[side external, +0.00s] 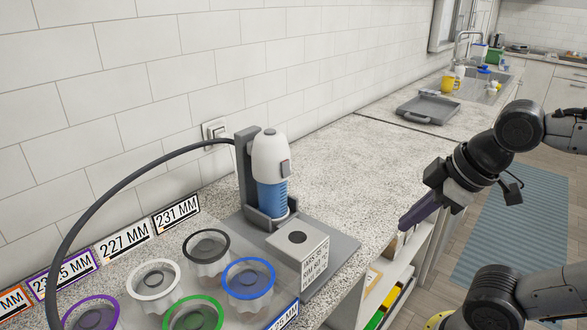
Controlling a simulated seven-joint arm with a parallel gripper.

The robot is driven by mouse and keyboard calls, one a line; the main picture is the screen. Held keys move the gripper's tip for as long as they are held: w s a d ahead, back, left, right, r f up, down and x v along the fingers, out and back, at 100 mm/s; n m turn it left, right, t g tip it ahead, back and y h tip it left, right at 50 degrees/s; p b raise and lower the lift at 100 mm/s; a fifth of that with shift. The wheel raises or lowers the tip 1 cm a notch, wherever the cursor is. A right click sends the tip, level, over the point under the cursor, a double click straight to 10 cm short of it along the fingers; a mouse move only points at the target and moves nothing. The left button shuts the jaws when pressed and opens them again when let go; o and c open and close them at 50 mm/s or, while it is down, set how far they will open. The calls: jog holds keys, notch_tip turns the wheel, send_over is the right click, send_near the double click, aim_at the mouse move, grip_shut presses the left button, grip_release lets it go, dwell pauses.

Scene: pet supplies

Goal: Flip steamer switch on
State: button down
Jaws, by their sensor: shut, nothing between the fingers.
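The steamer (269,173) has a white upper body and a blue lower part and stands upright in a dark grey holder (243,172) on the counter. A small reddish-grey switch (285,167) is on the right side of its white body; I cannot tell its position. A dark cable runs from behind the holder to the left. My gripper (404,222) is shut and empty, with its purple-grey fingers pointing down-left past the counter's front edge. It is to the right of the steamer and well apart from it.
Several coloured-rim cups, such as the blue one (248,279), sit in front left. A wall switch (215,130) is behind. The counter (345,165) is clear up to a grey tray (428,110).

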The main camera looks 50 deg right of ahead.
aim_at(286, 169)
jog(key=w+r+n, duration=0.9)
jog(key=w+n, duration=0.1)
jog(key=w+d+f+n+g, duration=0.1)
jog(key=w+d+n, duration=0.1)
jog(key=w, duration=0.8)
jog(key=shift+w+n+g, duration=0.15)
jog(key=shift+n+g, duration=0.25)
jog(key=shift+n, duration=0.1)
jog(key=shift+f, duration=0.1)
jog(key=w+f, duration=0.7)
jog(key=f, duration=0.2)
jog(key=shift+d+f, duration=0.25)
jog(key=shift+f, duration=0.1)
